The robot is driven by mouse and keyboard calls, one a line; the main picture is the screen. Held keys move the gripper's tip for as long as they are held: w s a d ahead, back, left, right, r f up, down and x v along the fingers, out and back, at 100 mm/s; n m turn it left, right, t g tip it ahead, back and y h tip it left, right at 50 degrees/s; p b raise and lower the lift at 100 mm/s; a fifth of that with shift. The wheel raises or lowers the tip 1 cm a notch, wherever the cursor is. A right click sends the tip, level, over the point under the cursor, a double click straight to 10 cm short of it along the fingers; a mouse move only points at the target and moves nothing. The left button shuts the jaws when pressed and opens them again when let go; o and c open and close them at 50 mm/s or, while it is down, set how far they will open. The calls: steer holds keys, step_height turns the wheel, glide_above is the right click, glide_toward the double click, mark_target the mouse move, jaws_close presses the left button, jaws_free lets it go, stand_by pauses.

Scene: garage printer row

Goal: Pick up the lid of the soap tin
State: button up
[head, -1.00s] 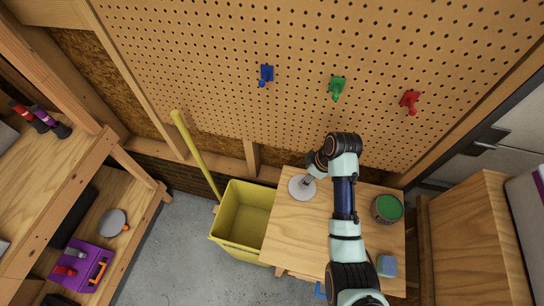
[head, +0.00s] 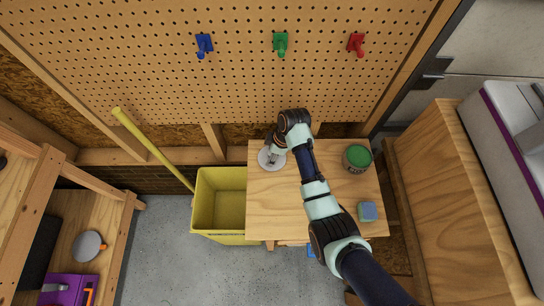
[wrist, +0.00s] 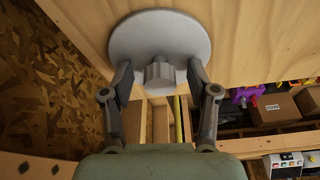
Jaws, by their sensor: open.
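A pale grey round lid (head: 266,164) with a knob lies at the left back of the small wooden table; whether a tin is under it cannot be told. In the wrist view the lid's disc (wrist: 160,32) fills the top middle, and its faceted grey knob (wrist: 160,70) points towards me. My gripper (wrist: 159,78) is open, with one finger on each side of the knob and a visible gap at both sides. In the head view my gripper (head: 272,147) is at the lid, partly hidden by my wrist.
A round tin with a green top (head: 357,158) and a blue-topped sponge-like block (head: 368,211) stand on the right of the table (head: 277,207). A yellow bin (head: 220,236) is left of the table. A pegboard (head: 150,80) with coloured hooks rises behind. The table's front middle is clear.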

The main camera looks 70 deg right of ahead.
steer(key=shift+c, duration=0.3)
steer(key=c, duration=1)
